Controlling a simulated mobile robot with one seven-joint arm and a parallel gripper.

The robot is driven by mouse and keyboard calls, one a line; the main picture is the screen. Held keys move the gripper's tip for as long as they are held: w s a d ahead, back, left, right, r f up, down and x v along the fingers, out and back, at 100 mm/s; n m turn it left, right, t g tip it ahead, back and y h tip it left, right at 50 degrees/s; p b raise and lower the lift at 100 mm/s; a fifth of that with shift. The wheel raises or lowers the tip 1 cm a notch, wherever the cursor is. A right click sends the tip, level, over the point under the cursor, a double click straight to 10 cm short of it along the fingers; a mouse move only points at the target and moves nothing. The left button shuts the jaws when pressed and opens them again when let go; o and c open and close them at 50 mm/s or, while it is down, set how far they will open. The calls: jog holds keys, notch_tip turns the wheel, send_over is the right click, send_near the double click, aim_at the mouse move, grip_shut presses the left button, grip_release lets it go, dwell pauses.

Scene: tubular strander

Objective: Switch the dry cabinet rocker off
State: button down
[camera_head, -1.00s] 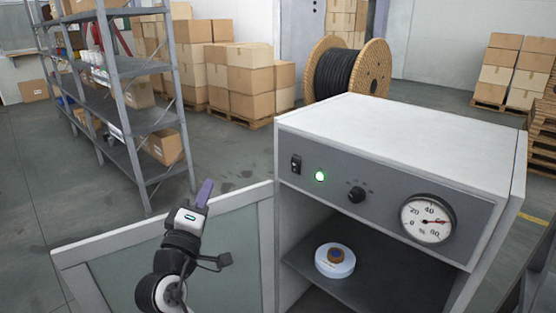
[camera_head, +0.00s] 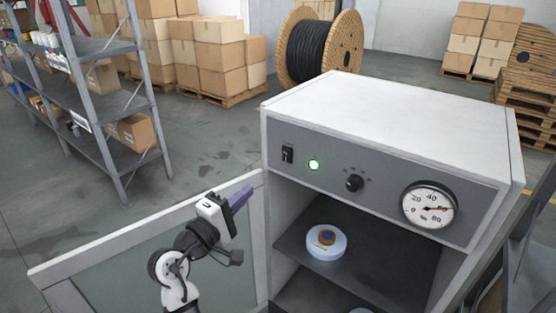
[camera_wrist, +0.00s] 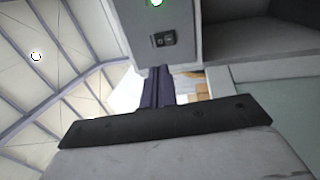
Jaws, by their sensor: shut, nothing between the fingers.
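The dry cabinet (camera_head: 390,120) is a white and grey box with its door (camera_head: 150,245) swung open to the left. The black rocker (camera_head: 288,154) sits at the left end of its front panel, beside a lit green lamp (camera_head: 314,164). In the wrist view the rocker (camera_wrist: 163,39) is above the fingertips, and part of the lamp (camera_wrist: 156,2) shows at the top edge. My gripper (camera_head: 246,192) is shut and empty, left of and below the rocker and apart from it. Its purple fingers also show in the wrist view (camera_wrist: 158,72).
The panel also carries a black knob (camera_head: 354,183) and a round dial gauge (camera_head: 429,205). A white, round item (camera_head: 326,242) lies on the cabinet's inner shelf. A metal rack (camera_head: 105,95) stands at left. A cable drum (camera_head: 320,48) and stacked boxes (camera_head: 205,55) stand behind.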

aim_at(285, 153)
jog(key=p+x, duration=0.5)
jog(key=x, duration=0.8)
jog(key=shift+r, duration=0.15)
jog(key=shift+w+d, duration=0.25)
jog(key=shift+w, duration=0.2)
jog(key=shift+w+a, duration=0.1)
jog(key=shift+a, duration=0.1)
